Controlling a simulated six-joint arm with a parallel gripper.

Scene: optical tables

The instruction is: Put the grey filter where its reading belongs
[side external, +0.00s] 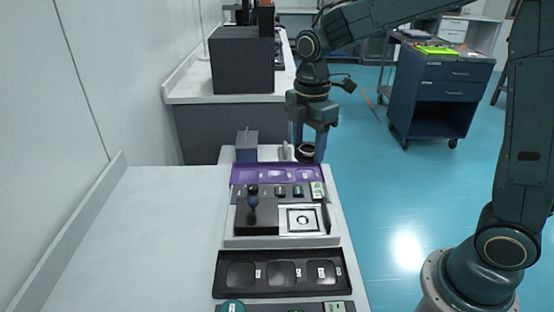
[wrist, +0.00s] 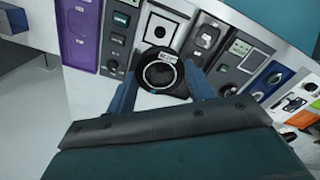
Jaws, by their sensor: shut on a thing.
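My gripper (side external: 308,143) is shut on a round, black-rimmed filter (side external: 306,153), holding it at the far right end of the bench, near the purple tray. In the wrist view the filter (wrist: 160,75) sits between both fingers of my gripper (wrist: 161,86), with a small white label on its rim; the label is too small to read. The purple tray (side external: 240,180) has labelled hollows that look empty. The black tray (side external: 222,285) at the near end also has labelled hollows. Between them stands a meter (side external: 256,220) with a white square plate (side external: 302,219) bearing a ring.
A blue-knobbed post (side external: 253,203) rises from the meter. A grey-blue box (side external: 246,145) stands behind the purple tray. More coloured trays (wrist: 291,140) show at the right of the wrist view. The white bench to the left (side external: 120,240) is clear.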

